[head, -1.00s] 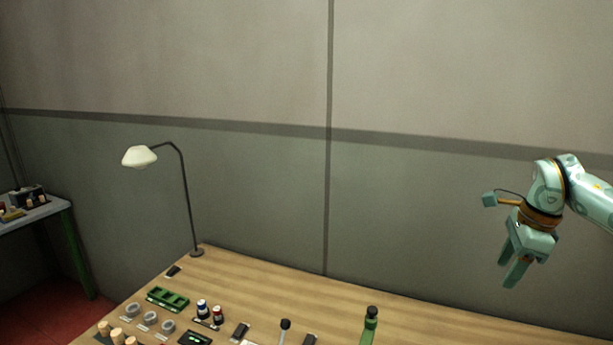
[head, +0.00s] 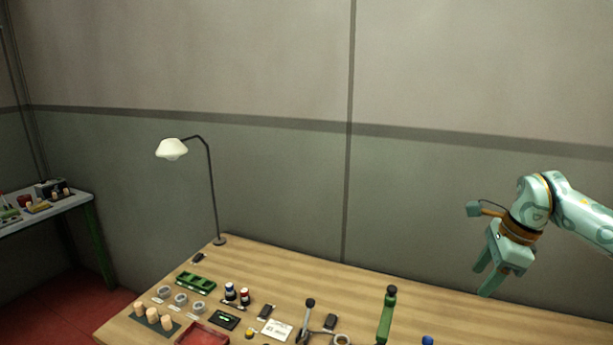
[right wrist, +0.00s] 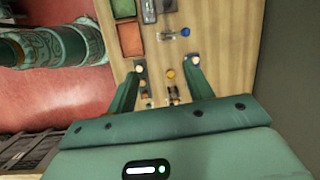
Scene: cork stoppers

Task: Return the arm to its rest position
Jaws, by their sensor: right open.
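My right gripper (head: 484,281) hangs in the air at the right of the head view, above the back right of the wooden table (head: 440,312), with its fingers pointing down. Its two fingers are apart and nothing shows between them at finger height. In the right wrist view the open fingers (right wrist: 160,75) frame the table and small items far below. Several cork stoppers (head: 152,314) stand on a dark plate at the table's left front. My left gripper is not in view in the head camera.
A lamp (head: 212,190) stands at the table's back left corner. A green bottle-shaped item (head: 386,315), a dark-knobbed lever (head: 309,310), a green tray (head: 195,282) and a red tray (head: 203,335) are on the table. A grey wall (head: 480,180) is behind. A side table (head: 45,210) stands at the far left.

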